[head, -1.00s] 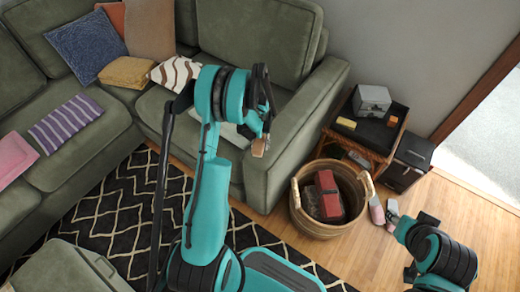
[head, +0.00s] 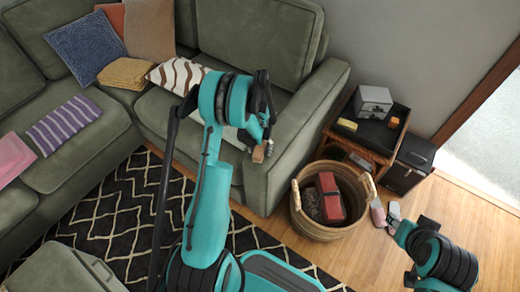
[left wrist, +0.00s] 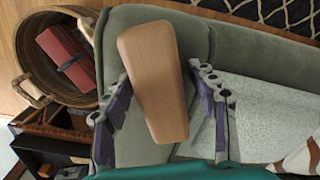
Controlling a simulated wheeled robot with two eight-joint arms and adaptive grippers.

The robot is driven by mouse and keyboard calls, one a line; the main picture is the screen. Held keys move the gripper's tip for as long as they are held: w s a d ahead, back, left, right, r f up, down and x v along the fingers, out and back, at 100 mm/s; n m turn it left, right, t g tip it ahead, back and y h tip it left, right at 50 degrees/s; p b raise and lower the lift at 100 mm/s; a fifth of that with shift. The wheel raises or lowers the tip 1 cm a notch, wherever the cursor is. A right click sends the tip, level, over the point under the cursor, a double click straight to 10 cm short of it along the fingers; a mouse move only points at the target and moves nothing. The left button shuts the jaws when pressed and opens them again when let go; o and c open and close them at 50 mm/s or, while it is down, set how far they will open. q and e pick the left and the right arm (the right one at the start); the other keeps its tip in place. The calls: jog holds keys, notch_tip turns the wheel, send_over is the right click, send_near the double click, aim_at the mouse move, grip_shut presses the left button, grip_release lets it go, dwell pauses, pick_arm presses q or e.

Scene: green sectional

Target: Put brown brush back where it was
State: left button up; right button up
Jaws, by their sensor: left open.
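The brown brush (left wrist: 153,80) is a smooth, light wooden block that lies lengthwise between the two fingers of my left gripper (left wrist: 160,75) in the left wrist view. The gripper is open, with a visible gap to the finger on the right. In the head view, the end of the brush (head: 258,154) shows just below the left gripper (head: 263,138), in front of the sofa's arm side. I cannot tell whether the brush touches the sofa. My right arm (head: 440,255) shows at the lower right; its finger state is unclear.
A wicker basket (head: 298,218) holding a red item (head: 329,196) stands on the floor beside the green sofa (head: 315,105). A side table with a black tray (head: 374,134) stands behind it. Cushions lie on the sofa.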

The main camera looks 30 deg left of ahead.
pick_arm(q)
jog(key=shift+r, duration=0.2)
notch_tip(320, 180, up, 12)
jog(key=p, duration=0.5)
jog(key=shift+f, duration=0.2)
jog(key=s+d+r+m+t, duration=0.1)
jog(key=s+d+r+t, duration=0.2)
jog(key=r, duration=0.6)
jog(key=s+d+r+m, duration=0.1)
jog(key=s+d+r, duration=0.4)
jog(key=r, duration=0.4)
jog(key=s+d+r+m+t, duration=0.1)
jog(key=s+d+r+t, duration=0.3)
jog(key=s+d, duration=0.3)
jog(key=shift+s+d+m, duration=0.2)
jog(key=shift+s+m, duration=0.1)
jog(key=shift+s, duration=1.55)
